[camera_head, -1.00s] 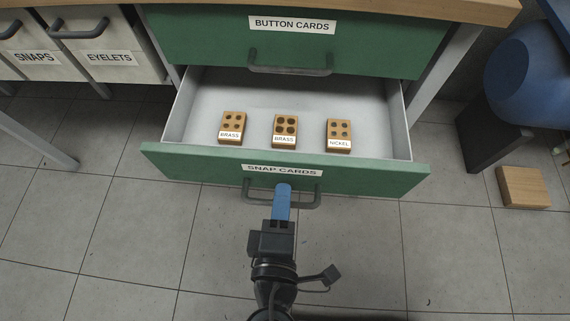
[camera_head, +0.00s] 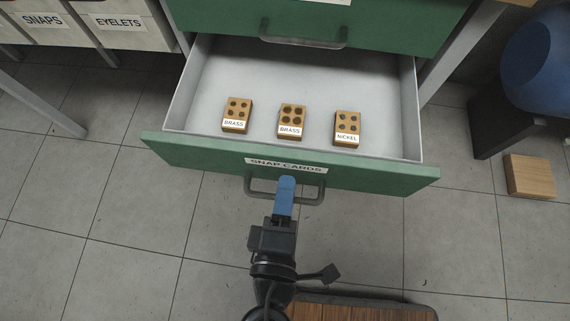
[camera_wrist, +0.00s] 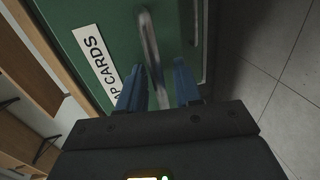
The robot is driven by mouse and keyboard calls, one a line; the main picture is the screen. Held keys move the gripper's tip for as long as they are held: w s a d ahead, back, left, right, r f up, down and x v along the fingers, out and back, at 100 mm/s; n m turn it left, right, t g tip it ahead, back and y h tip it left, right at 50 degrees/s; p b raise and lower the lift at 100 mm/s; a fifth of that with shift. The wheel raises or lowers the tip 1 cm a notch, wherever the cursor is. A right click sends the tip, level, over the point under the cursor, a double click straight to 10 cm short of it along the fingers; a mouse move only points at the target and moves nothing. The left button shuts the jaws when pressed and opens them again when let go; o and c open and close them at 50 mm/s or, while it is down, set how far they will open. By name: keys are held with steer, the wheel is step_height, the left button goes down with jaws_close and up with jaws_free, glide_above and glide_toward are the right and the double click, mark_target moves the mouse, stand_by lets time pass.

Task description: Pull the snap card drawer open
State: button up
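The snap card drawer (camera_head: 290,161) has a green front labelled SNAP CARDS and stands pulled well out, its light grey inside in view. Its grey handle (camera_head: 258,194) is a bar on the front. My gripper (camera_head: 286,184) is at the middle of the handle, with a blue finger over the bar. Two BRASS blocks (camera_head: 237,115) (camera_head: 291,121) and a NICKEL block (camera_head: 347,128) stand inside the drawer.
The button card drawer (camera_head: 330,18) above is shut. SNAPS and EYELETS bins (camera_head: 120,22) are at the upper left. A blue rounded object (camera_head: 537,55) and a wooden block (camera_head: 529,175) are at the right. A brown wooden surface (camera_head: 365,311) shows at the bottom.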

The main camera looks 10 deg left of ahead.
steer(key=p+v, duration=0.1)
steer(key=v, duration=0.6)
steer(key=shift+s, duration=0.4)
steer(key=shift+r, duration=0.1)
steer(key=s+d+f+m+g+y, duration=0.1)
steer(key=s+d+f+m+g, duration=0.2)
steer(key=d+f, duration=0.4)
steer(key=s+d+r+m+g+y, duration=0.2)
steer(key=d+r+m, duration=0.25)
steer(key=d, duration=0.25)
steer(key=s+d+r+m+t+h, duration=0.1)
steer(key=s+d+r+m+t, duration=0.1)
steer(key=d+r+m, duration=0.4)
steer(key=s+d+r+m+t+h, duration=0.1)
steer(key=d+r+m+t, duration=0.2)
steer(key=r, duration=0.5)
step_height(320, 180, up, 17)
steer(key=m+p, duration=0.1)
steer(key=p, duration=1.5)
steer(key=shift+f+g+p, duration=0.2)
steer(key=shift+g+p, duration=0.1)
steer(key=shift+g, duration=0.1)
